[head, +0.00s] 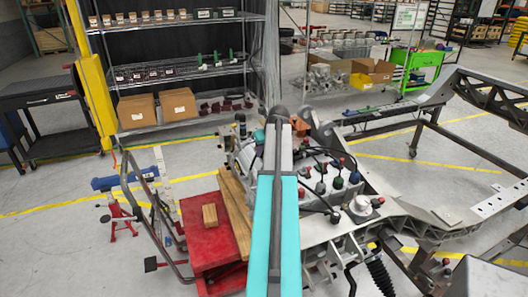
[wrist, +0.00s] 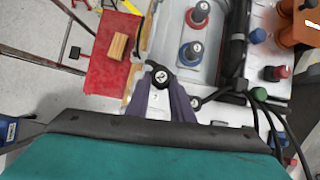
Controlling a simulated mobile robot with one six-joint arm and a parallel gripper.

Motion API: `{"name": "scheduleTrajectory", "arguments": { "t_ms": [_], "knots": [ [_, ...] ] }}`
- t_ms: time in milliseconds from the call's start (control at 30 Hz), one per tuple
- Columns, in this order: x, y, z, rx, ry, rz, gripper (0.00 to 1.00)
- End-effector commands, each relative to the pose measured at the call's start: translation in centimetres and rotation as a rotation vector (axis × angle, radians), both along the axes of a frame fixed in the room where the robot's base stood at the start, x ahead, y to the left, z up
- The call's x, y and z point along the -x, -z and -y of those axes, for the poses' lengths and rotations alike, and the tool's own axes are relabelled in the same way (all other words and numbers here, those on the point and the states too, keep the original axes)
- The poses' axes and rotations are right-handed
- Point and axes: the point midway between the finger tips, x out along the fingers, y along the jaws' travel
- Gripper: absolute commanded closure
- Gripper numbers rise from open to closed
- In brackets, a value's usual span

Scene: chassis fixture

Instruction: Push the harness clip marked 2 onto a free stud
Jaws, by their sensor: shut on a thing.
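The clip carries a round white label that appears to read 2. It is held over the pale grey edge of the chassis fixture. A blue-based post with a white numbered top (wrist: 196,49) stands up and right of the clip, apart from it.
Black cables (wrist: 240,97) run right of the gripper, near red, green and blue caps. A red bench (head: 205,225) with a wooden block (head: 210,215) stands left of the fixture. A shelf rack (head: 180,75) is behind. Grey frame rails (head: 470,150) extend right.

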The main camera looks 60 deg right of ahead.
Motion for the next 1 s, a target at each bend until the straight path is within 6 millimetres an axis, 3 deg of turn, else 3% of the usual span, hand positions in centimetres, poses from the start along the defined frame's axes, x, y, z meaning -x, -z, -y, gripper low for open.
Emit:
{"name": "scheduleTrajectory", "arguments": {
  "t_ms": [700, 1000],
  "knots": [
    [0.2, 4.6, 0.2, -0.001, 0.003, 0.000, 1.00],
    [0.3, 4.1, 0.2, 0.000, 0.004, 0.000, 1.00]
  ]
}}
